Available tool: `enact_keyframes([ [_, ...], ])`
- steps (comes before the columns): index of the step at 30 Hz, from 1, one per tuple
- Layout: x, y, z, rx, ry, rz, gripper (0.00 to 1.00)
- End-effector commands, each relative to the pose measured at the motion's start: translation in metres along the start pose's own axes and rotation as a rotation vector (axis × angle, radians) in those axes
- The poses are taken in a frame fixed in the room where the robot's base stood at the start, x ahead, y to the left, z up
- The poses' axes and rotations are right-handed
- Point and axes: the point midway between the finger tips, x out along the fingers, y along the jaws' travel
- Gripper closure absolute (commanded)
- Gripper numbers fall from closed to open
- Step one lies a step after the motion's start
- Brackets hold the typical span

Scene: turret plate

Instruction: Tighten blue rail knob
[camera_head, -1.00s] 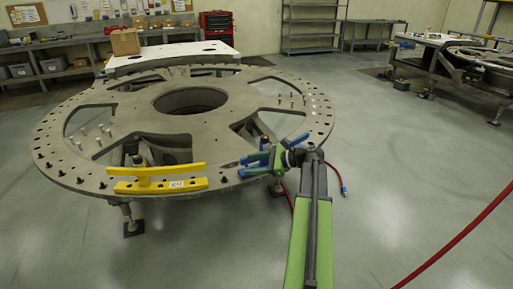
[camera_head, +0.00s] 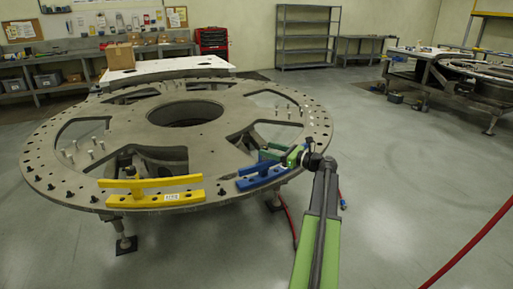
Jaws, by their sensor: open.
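The blue rail (camera_head: 262,180) lies on the front right edge of the grey turret plate (camera_head: 205,95), with a second blue bar raised just above it. My gripper (camera_head: 271,152), with green parts, reaches in from the right and is just behind and above the blue rail's right half. Its jaws are open. The blue rail's knob cannot be made out; it may be hidden by the gripper. I cannot tell whether the jaws touch the rail or stand around the knob.
A yellow rail (camera_head: 183,198) with a raised bar sits on the plate's front edge, left of the blue one. Upright pins and black knobs stand on the plate. A red hose (camera_head: 470,238) lies on the floor at right. Open floor surrounds the plate's front and right.

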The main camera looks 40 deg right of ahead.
Motion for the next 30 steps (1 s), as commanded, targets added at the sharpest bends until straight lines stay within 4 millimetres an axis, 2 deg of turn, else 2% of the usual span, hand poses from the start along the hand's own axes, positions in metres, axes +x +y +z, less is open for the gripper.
enact_keyframes([
  [3,0.028,-0.001,0.000,0.000,0.000,0.002,0.44],
  [9,0.056,-0.001,0.000,-0.001,0.000,0.001,0.44],
  [20,0.062,-0.001,0.000,-0.001,0.000,-0.001,0.44],
  [30,0.061,-0.001,0.000,-0.001,0.000,-0.002,0.89],
])
